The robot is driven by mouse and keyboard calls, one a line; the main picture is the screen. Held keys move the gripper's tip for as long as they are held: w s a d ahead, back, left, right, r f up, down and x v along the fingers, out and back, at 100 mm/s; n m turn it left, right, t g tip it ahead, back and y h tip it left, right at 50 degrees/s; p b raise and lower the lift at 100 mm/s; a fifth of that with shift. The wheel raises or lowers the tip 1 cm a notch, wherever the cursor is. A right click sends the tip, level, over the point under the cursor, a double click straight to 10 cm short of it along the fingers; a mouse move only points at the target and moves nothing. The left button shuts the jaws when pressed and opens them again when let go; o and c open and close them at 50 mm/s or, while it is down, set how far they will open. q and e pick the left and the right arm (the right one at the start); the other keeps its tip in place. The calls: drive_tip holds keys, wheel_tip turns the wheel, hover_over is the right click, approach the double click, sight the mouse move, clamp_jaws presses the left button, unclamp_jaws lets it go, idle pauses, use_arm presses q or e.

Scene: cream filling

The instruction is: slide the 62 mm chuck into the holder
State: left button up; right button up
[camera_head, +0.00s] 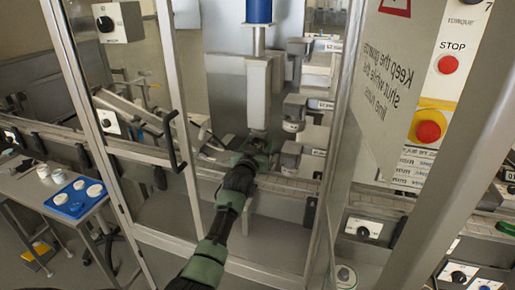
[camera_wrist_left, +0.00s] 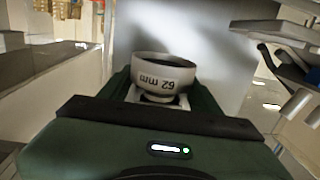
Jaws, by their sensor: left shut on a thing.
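My left gripper (camera_head: 257,150) reaches through the open guard door, just below the foot of a grey upright column (camera_head: 258,95) with a blue cylinder (camera_head: 259,11) on top. It is shut on the 62 mm chuck (camera_wrist_left: 163,78), a pale grey cup whose "62 mm" lettering appears upside down in the left wrist view. The chuck sits between the dark green fingers (camera_wrist_left: 158,98), with its dark mouth visible. In the head view the chuck is hidden or too small to make out. I cannot clearly identify the holder. My right gripper is not in view.
The glass door (camera_head: 370,100) and metal frame posts (camera_head: 178,100) flank the opening. A conveyor (camera_head: 290,185) runs below. A blue tray (camera_head: 50,208) with white pots lies on a side table at left.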

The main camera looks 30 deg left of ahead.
use_arm(q)
drive_tip(key=shift+w+a+r, duration=0.1)
drive_tip(key=shift+w, duration=0.25)
idle(0.4)
drive_tip(key=o, duration=1.4)
drive_tip(key=shift+o, duration=0.2)
drive_tip(key=shift+s, duration=0.1)
drive_tip(key=shift+s, duration=0.2)
drive_tip(key=b+v, duration=0.1)
drive_tip(key=v, duration=0.6)
drive_tip(key=shift+s, duration=0.1)
